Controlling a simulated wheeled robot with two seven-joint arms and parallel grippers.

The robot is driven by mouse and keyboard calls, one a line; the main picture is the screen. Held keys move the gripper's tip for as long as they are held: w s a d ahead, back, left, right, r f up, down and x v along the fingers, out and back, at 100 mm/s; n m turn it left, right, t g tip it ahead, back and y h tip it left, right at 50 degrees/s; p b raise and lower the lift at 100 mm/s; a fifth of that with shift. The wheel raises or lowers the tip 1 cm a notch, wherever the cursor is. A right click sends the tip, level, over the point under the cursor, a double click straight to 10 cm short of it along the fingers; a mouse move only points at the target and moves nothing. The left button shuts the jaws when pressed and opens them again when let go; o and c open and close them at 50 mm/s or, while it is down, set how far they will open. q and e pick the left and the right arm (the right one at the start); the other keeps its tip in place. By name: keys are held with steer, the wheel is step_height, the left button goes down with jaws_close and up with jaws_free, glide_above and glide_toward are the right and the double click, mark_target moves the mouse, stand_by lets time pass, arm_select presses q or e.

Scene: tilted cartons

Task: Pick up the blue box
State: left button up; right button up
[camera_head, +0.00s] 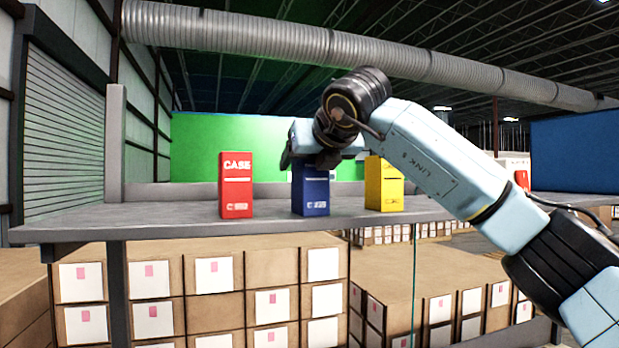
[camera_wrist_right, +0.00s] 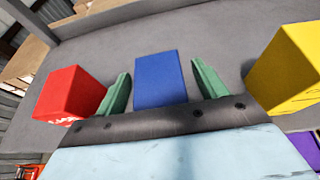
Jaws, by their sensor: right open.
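The blue box (camera_head: 311,196) stands upright on the grey shelf (camera_head: 150,214), between a red box and a yellow box. My right arm reaches in from the right, and its gripper (camera_head: 312,160) is over the top of the blue box, hiding its upper part. In the right wrist view the blue box (camera_wrist_right: 160,79) lies between the two green fingers of my open right gripper (camera_wrist_right: 160,85). A gap shows between the box and each finger. My left gripper is not in view.
The red box (camera_head: 236,185) stands left of the blue box and the yellow box (camera_head: 384,184) stands right of it, both close to my right gripper. The shelf is clear left of the red box. Cartons (camera_head: 215,275) are stacked below the shelf.

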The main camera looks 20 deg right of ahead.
steer(key=shift+s, duration=0.1)
steer(key=c, duration=1.1)
steer(key=shift+r, duration=0.1)
steer(key=shift+c, duration=0.2)
